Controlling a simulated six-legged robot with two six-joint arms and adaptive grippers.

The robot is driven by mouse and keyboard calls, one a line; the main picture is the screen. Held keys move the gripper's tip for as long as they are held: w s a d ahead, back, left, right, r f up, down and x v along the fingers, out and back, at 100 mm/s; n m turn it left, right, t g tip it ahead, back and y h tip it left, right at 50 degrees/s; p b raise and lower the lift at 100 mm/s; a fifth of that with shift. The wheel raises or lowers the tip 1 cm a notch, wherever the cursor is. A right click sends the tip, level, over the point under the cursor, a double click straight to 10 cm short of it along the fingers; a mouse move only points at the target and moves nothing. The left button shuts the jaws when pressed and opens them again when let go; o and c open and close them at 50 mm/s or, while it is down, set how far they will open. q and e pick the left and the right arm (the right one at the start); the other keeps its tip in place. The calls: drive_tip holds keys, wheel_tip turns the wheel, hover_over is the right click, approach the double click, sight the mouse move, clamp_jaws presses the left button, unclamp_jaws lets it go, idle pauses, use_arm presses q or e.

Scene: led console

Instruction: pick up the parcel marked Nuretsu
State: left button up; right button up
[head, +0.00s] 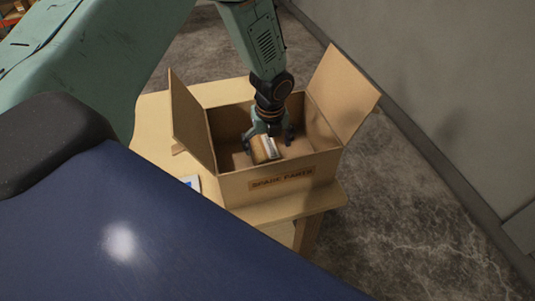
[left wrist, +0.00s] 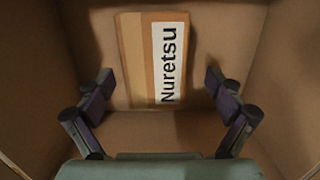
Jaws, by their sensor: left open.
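The parcel marked Nuretsu (left wrist: 139,58) lies on the floor of an open cardboard box. It is brown with a white label, and the black name reads clearly in the left wrist view. In the head view the parcel (head: 262,150) shows in the box under my gripper. My left gripper (left wrist: 158,97) is open, with one finger on each side of the parcel's near end and gaps on both sides. In the head view the left gripper (head: 268,139) reaches down inside the box. Contact with the parcel cannot be seen. My right gripper is not in view.
The cardboard box (head: 236,189), labelled SPARE PARTS, has two raised flaps and walls close around the gripper. It stands on a wooden table (head: 158,122). A small white and blue item (head: 192,183) lies beside it. A grey wall (head: 440,70) rises at right.

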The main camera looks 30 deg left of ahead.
sight(265, 148)
use_arm(q)
drive_tip(key=f, duration=0.2)
drive_tip(key=a+f, duration=0.1)
drive_tip(key=f, duration=0.1)
drive_tip(key=shift+a+f, duration=0.1)
drive_tip(key=shift+a, duration=0.1)
drive_tip(key=shift+s, duration=0.1)
drive_tip(key=shift+s+d, duration=0.1)
drive_tip(key=shift+d, duration=0.2)
drive_tip(key=shift+w+a+f, duration=0.2)
drive_tip(key=shift+w+a, duration=0.05)
drive_tip(key=shift+w, duration=0.05)
drive_tip(key=c, duration=0.5)
drive_tip(key=shift+s+d+r, duration=0.2)
drive_tip(key=shift+r, duration=0.05)
drive_tip(key=c, duration=0.4)
drive_tip(key=shift+w+f, duration=0.15)
drive_tip(key=shift+w, duration=0.05)
drive_tip(key=c, duration=0.5)
drive_tip(key=shift+a, duration=0.1)
drive_tip(key=shift+c, duration=0.4)
drive_tip(key=shift+s, duration=0.1)
